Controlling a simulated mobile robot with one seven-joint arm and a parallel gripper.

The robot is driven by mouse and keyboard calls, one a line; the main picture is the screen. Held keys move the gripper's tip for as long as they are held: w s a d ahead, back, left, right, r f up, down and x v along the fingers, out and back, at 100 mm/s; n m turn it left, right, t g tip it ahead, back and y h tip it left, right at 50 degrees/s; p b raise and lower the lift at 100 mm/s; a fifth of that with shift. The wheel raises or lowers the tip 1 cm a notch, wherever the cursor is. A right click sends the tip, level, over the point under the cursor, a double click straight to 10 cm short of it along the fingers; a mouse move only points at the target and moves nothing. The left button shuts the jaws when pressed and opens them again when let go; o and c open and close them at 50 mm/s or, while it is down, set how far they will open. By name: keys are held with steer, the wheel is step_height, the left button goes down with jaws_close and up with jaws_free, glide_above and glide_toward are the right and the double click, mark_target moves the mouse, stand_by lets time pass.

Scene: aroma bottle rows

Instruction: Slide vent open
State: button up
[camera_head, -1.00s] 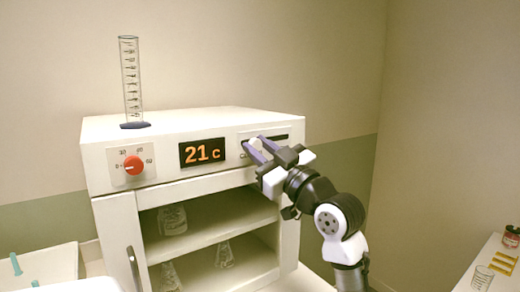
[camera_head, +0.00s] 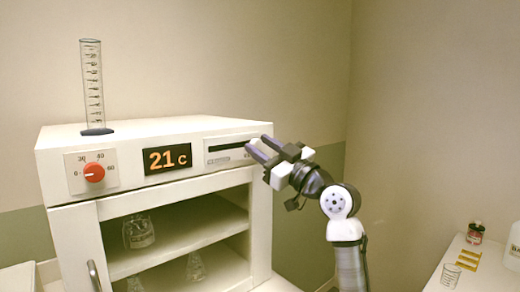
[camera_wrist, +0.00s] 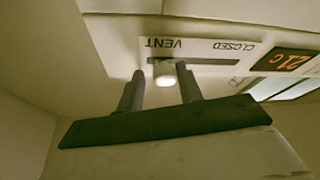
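The vent panel (camera_head: 222,158) is on the upper right front of the white cabinet, with a dark horizontal slot. In the wrist view the panel (camera_wrist: 205,47) appears upside down with the words VENT and CLOSED. The white round slider knob (camera_wrist: 165,73) is at the slot's end by VENT, away from CLOSED; this is the slot's right end in the head view. My gripper (camera_head: 258,147) is at that end. Its fingers are parted around the knob, with a visible gap on at least one side. In the head view the fingers largely hide the knob.
A red dial (camera_head: 94,172) and a 21 C display (camera_head: 167,158) are left of the vent. A graduated cylinder (camera_head: 93,88) stands on top of the cabinet (camera_head: 165,128). Glassware (camera_head: 138,232) sits on the inner shelves. A side table (camera_head: 446,270) with small items is at right.

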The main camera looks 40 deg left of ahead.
steer(key=shift+o, duration=0.8)
steer(key=shift+d+f, duration=0.15)
steer(key=shift+d, duration=0.05)
steer(key=b+v, duration=0.4)
steer(key=v, duration=0.9)
steer(key=shift+d+b, duration=0.2)
steer(key=shift+b, duration=0.1)
steer(key=shift+a, duration=0.1)
